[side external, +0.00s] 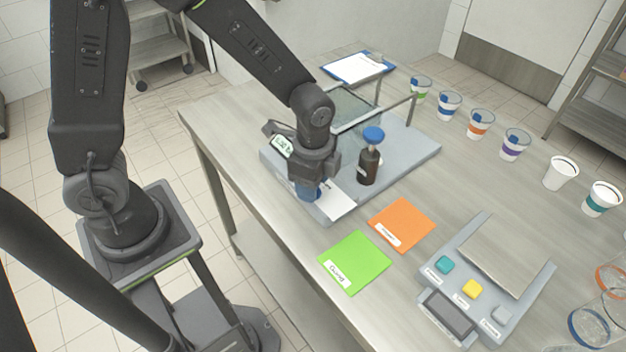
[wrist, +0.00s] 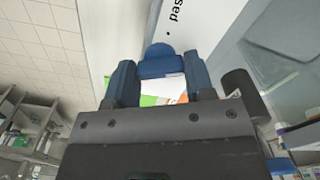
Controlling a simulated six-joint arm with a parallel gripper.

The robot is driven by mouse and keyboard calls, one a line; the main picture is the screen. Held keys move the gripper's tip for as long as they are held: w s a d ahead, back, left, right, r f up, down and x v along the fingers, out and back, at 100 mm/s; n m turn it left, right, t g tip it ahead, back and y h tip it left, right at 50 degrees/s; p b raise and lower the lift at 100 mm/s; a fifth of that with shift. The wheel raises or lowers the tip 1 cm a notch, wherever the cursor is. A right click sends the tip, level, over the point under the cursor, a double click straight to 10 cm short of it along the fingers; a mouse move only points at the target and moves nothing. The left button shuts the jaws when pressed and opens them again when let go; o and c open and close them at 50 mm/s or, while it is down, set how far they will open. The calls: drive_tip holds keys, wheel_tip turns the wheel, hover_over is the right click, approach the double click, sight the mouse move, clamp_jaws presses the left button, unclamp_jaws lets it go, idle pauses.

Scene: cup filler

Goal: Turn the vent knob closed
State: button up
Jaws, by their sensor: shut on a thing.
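The blue vent knob (wrist: 160,62) shows between the two blue fingers of my gripper (wrist: 159,72) in the wrist view. My gripper is shut on it. In the side external view my gripper (side external: 309,190) points down at the front left of the grey filler base (side external: 410,150), and it largely hides the knob there. A white label plate (side external: 340,203) lies beside the gripper. In the wrist view the plate's lettering (wrist: 176,18) is partly visible and ends in "sed", with a small dot near it. The knob's exact turn angle cannot be told.
A dark bottle with a blue cap (side external: 368,165) stands close to the right of my gripper. Green (side external: 354,262) and orange (side external: 402,225) mats lie in front. A scale (side external: 505,255) and several cups line the right side. A clipboard (side external: 358,68) lies at the back.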

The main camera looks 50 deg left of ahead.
drive_tip(key=n, duration=1.2)
drive_tip(key=shift+n, duration=0.3)
idle(0.4)
drive_tip(key=o, duration=0.9)
drive_tip(key=shift+r, duration=0.1)
wheel_tip(320, 180, up, 14)
drive_tip(key=shift+f, duration=0.15)
